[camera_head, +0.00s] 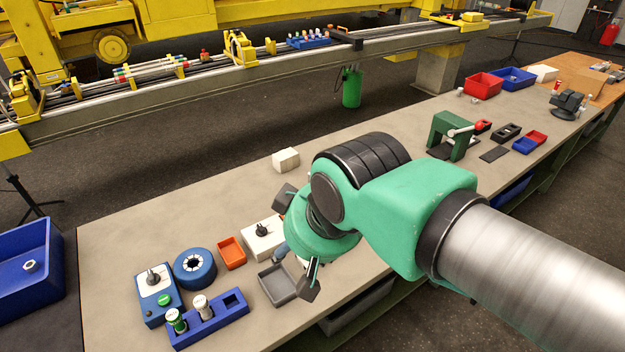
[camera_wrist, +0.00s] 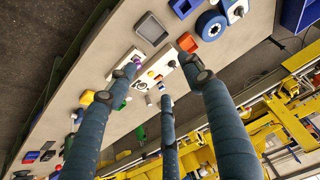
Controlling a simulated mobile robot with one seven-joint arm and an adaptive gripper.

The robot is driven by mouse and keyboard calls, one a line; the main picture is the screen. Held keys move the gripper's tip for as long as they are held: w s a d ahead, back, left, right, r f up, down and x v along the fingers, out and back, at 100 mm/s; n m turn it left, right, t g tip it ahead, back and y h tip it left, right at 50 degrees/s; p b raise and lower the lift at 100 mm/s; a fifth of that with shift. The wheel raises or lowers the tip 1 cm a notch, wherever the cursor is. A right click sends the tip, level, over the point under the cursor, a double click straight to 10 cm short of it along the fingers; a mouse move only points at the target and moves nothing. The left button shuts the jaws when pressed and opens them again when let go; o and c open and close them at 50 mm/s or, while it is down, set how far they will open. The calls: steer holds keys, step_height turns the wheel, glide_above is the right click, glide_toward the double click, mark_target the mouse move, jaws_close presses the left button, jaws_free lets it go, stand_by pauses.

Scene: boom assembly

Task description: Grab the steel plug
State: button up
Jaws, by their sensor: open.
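My gripper (camera_head: 291,243) is over the bench with its fingers spread and nothing visible between them. The wrist view also shows my gripper (camera_wrist: 160,70), its blue-grey fingers spread around a white block (camera_wrist: 126,76) carrying several small parts. I cannot tell for sure which part is the steel plug. A small grey part (camera_wrist: 161,86) shows between the fingers, too small to identify. In the head view, the white block (camera_head: 256,245) with a dark upright part stands left of my gripper, and my gripper hides its right side.
A grey tray (camera_head: 278,287), an orange tray (camera_head: 231,253), a blue ring (camera_head: 195,268) and a blue rack (camera_head: 233,318) with capped cylinders lie nearby. A white box (camera_head: 286,158) stands behind. A green press (camera_head: 452,134) stands farther right. The left back of the bench is clear.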

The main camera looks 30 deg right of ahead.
steer(key=w+d+r+g+p, duration=0.1)
steer(key=w+d+r+p, duration=0.2)
steer(key=w, duration=0.4)
steer(key=w+d+r+p, duration=0.2)
steer(key=w+r+p, duration=0.15)
steer(key=w, duration=0.35)
steer(key=m+g+p, duration=0.2)
steer(key=g+p, duration=0.3)
steer(key=p, duration=1.1)
glide_above(313, 171)
step_height(313, 171, down, 24)
steer(key=shift+a, duration=0.15)
steer(key=shift+f, duration=0.15)
steer(key=shift+f, duration=4.2)
steer(key=shift+f, duration=0.1)
